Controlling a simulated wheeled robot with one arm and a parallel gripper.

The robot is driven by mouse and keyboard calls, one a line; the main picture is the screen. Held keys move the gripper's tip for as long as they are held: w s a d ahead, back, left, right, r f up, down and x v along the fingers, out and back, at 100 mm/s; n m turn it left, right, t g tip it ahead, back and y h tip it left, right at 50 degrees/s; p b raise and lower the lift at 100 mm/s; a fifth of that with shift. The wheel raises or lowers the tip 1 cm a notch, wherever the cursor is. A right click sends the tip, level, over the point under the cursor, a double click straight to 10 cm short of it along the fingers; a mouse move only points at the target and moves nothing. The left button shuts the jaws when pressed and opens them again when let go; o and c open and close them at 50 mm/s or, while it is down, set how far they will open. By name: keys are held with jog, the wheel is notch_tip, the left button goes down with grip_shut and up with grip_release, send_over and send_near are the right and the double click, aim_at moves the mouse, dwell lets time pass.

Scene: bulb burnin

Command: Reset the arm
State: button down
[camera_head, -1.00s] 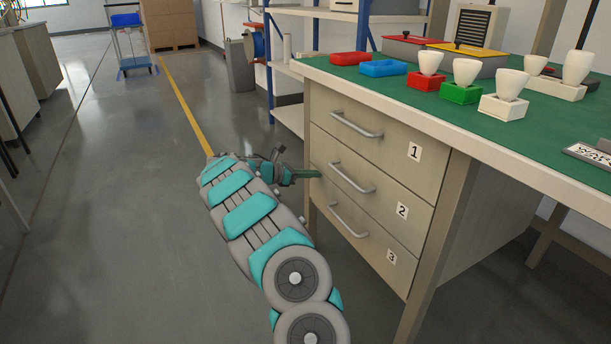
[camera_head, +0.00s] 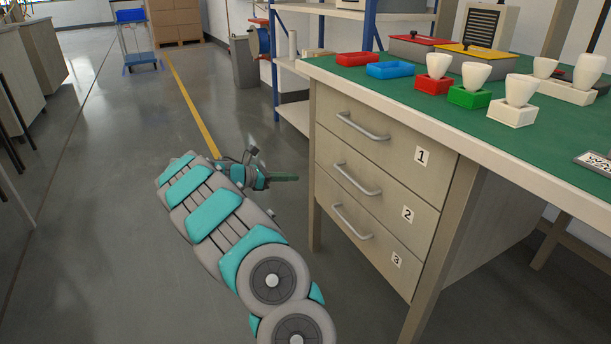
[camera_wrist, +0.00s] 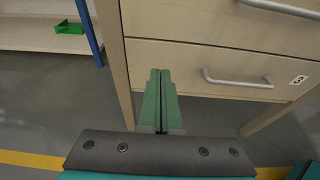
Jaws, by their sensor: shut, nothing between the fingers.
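My gripper (camera_head: 284,178) is at the end of my grey and teal arm, low at the left of the workbench. It points right, toward the bench's front left leg, and stands apart from it in the head view. In the wrist view my gripper (camera_wrist: 160,88) shows two green fingers side by side, closed together with nothing between them. The drawer unit (camera_head: 375,190) has drawers labelled 1, 2 and 3, all shut. A drawer front and its handle (camera_wrist: 237,79) show beyond the fingers in the wrist view.
The green-topped bench (camera_head: 440,95) carries white bulbs in red, green and white holders, a red tray (camera_head: 356,59) and a blue tray (camera_head: 390,70). A blue-posted shelf (camera_head: 290,68) stands behind. The floor (camera_head: 110,180) to the left is clear. A trolley (camera_head: 135,40) stands far back.

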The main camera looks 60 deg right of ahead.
jog(key=shift+v, duration=1.9)
jog(key=s+a+r+m+t+y+p, duration=0.1)
jog(key=s+a+r+m+y, duration=0.2)
jog(key=a, duration=0.4)
jog(key=s+a+r+m+p, duration=0.1)
jog(key=s+a+r+m, duration=0.1)
jog(key=s+a+r, duration=0.3)
jog(key=s+a+r+m+t+y+p, duration=0.1)
jog(key=s+a+r+m+y+p, duration=0.2)
jog(key=a, duration=0.5)
jog(key=s+a+m+t+y+p, duration=0.1)
jog(key=s+a, duration=0.4)
jog(key=a, duration=0.6)
jog(key=s+a+m+t+y, duration=0.1)
jog(key=s+a+y, duration=0.2)
jog(key=s+a, duration=0.3)
jog(key=s+a+f+m+t+y+p, duration=0.1)
jog(key=s+a, duration=0.4)
jog(key=a, duration=1.1)
jog(key=shift+a+m+t+y+p, duration=0.3)
jog(key=shift+m+t+y, duration=0.1)
jog(key=shift+y, duration=0.4)
jog(key=shift+s+d, duration=0.15)
